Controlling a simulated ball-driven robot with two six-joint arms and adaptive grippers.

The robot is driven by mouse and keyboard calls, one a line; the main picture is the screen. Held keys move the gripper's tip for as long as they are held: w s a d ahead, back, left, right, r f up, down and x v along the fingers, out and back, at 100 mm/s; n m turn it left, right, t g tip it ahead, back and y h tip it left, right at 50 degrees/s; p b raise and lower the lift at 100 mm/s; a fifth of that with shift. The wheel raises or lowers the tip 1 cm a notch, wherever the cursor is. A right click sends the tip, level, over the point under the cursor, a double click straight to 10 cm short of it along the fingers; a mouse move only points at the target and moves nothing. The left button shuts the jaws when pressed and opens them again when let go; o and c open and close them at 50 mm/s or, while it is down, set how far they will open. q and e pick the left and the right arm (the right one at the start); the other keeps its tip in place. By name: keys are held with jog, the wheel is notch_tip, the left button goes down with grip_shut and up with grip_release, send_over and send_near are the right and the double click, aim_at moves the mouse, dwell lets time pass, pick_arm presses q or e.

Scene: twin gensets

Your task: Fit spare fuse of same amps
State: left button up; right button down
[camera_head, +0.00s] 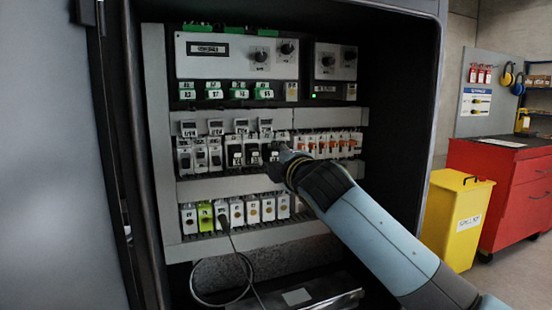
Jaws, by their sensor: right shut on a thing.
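My right gripper (279,160) reaches in from the lower right to the middle row of the open cabinet. It is shut at a black-and-white fuse holder (274,148), near the right end of a group of similar holders (235,153). Its fingers and wrist hide the lower part of that holder, and no loose fuse can be made out. Small labels on the holders are too small to read. My left gripper is out of view.
Orange-switched breakers (328,143) sit just right of my gripper. A lower row of modules (252,210) has a black lead (236,248) hanging from it. The cabinet's right wall (424,110) stands beside my arm. A yellow bin (455,222) and red cabinet (500,185) stand outside.

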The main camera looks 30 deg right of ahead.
jog(key=shift+s+p, duration=0.15)
jog(key=shift+p, duration=0.25)
jog(key=shift+w+d+p, duration=0.1)
jog(key=shift+w+p, duration=0.4)
jog(key=shift+w, duration=0.2)
dwell(2.2)
jog(key=c, duration=0.9)
grip_release()
jog(key=shift+s, duration=0.1)
